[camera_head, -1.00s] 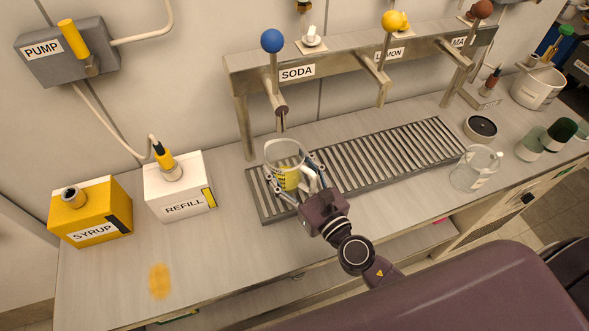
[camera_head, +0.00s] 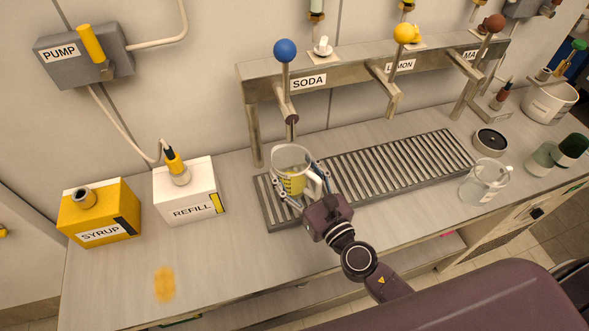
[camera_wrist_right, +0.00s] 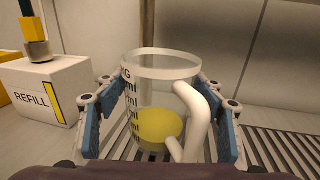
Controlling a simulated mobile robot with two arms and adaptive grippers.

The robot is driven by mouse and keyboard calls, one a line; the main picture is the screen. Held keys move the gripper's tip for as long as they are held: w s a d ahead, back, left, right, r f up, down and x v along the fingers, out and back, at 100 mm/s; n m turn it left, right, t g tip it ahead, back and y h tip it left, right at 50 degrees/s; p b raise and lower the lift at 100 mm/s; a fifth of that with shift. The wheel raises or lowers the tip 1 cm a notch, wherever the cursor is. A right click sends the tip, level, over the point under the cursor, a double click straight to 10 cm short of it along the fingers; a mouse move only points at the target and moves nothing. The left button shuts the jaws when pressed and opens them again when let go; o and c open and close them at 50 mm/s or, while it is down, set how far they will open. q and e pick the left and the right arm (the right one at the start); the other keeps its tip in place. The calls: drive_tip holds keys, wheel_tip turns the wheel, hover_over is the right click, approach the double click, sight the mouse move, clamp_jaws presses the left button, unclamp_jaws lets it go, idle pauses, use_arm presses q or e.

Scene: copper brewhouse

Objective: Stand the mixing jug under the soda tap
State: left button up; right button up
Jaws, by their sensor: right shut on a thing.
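The mixing jug (camera_head: 292,168) is clear with a white handle, markings and some yellow liquid low inside. In the head view it is upright at the left end of the drip grate, just below the soda tap (camera_head: 290,112) with the blue knob. My right gripper (camera_head: 301,184) is shut on the jug, with its blue-padded fingers on both sides. In the right wrist view the jug (camera_wrist_right: 160,100) is between the fingers, with the handle toward me. Whether its base touches the grate is hard to tell. My left gripper is not in view.
The drip grate (camera_head: 400,165) runs right under the lemon tap (camera_head: 388,85). A white refill box (camera_head: 190,190) and yellow syrup box (camera_head: 98,212) stand left. A clear jug (camera_head: 484,183) and a round black-topped item (camera_head: 490,141) stand right. An orange stain (camera_head: 164,284) marks the counter.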

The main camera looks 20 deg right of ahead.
sight(300, 184)
drive_tip(key=shift+f+b, duration=0.9)
drive_tip(key=shift+b, duration=0.1)
idle(0.7)
drive_tip(key=o, duration=1.7)
drive_tip(key=shift+f, duration=0.1)
drive_tip(key=shift+s, duration=0.1)
drive_tip(key=shift+b+v, duration=1.1)
drive_tip(key=shift+v, duration=1.8)
drive_tip(key=shift+s+d, duration=0.1)
drive_tip(key=shift+s, duration=0.15)
drive_tip(key=v, duration=1.1)
drive_tip(key=shift+s+d, duration=0.1)
drive_tip(key=shift+s, duration=0.15)
